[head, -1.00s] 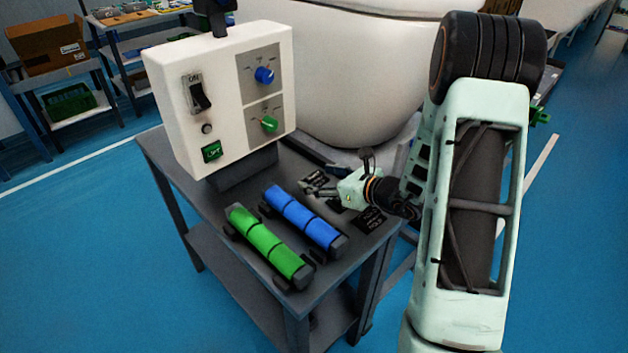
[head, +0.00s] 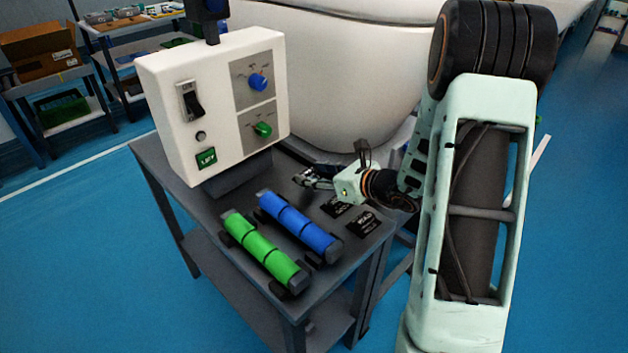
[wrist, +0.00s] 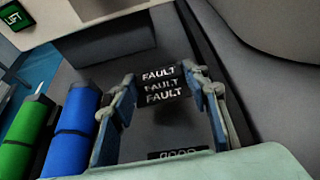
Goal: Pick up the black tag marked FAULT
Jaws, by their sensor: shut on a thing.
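The black tag marked FAULT (wrist: 162,86) is in the middle of the wrist view, with the word in white several times over. My gripper (wrist: 160,78) is shut on it, one finger at each side edge. I cannot tell whether it is one tag or a stack, or whether it is clear of the table. In the head view my gripper (head: 312,178) is over the back right of the grey table (head: 205,208); the held tag is hard to make out there.
A black tag marked GOOD (wrist: 178,153) lies nearer me. Two more black tags (head: 364,224) lie at the table's right in the head view. Blue (head: 300,228) and green (head: 264,254) cylinders lie left of them. A white control box (head: 215,105) stands behind; a large white curved body (head: 350,80) rises beyond.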

